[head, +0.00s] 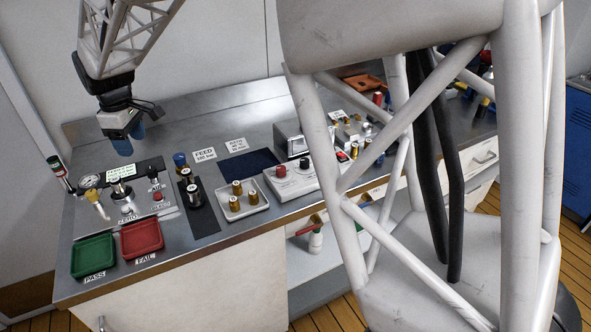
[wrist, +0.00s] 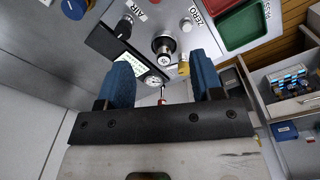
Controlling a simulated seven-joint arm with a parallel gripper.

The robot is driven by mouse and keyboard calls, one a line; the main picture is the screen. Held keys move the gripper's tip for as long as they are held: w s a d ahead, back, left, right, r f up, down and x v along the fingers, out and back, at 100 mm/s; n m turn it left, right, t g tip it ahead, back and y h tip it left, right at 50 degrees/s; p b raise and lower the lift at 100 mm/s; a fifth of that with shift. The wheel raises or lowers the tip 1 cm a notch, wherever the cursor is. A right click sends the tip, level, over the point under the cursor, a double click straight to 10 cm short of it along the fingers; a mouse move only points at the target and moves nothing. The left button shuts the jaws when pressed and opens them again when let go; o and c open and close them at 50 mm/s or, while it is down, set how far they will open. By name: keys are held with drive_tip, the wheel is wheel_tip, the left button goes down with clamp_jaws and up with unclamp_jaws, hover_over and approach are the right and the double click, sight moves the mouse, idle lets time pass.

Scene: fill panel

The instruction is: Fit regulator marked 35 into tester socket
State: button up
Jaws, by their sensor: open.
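My gripper (head: 129,143) is open and empty, raised above the back of the tester panel (head: 147,207). Its two blue fingers frame the panel in the wrist view (wrist: 163,75). A silver cylinder with a dark collar stands upright on the panel (wrist: 165,48), apart from the fingers; I cannot tell whether it is a regulator seated in the socket. It also shows in the head view (head: 118,187). Silver-topped regulators (head: 194,196) stand on a black strip right of the panel. Brass regulators (head: 236,203) stand in a small pale tray. No number 35 is readable.
Green PASS (head: 93,255) and red FAIL (head: 142,239) trays sit in front. A red-topped post (head: 60,173) stands left. A box with red and black knobs (head: 291,181) is further right.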

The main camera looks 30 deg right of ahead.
drive_tip(key=s+d+r+m, duration=0.3)
drive_tip(key=s+d+r, duration=0.1)
drive_tip(key=s+d, duration=0.45)
drive_tip(key=s+d+f+m+t, duration=0.1)
drive_tip(key=s+d+m, duration=0.3)
drive_tip(key=s, duration=1)
drive_tip(key=s+d+f+m+t, duration=0.1)
drive_tip(key=s+d+m, duration=0.4)
drive_tip(key=s+d, duration=0.5)
drive_tip(key=s+f, duration=0.1)
drive_tip(key=s, duration=0.4)
drive_tip(key=shift+s+d+f, duration=0.15)
drive_tip(key=shift+s+f, duration=0.1)
drive_tip(key=shift+s, duration=0.05)
drive_tip(key=shift+w, duration=0.1)
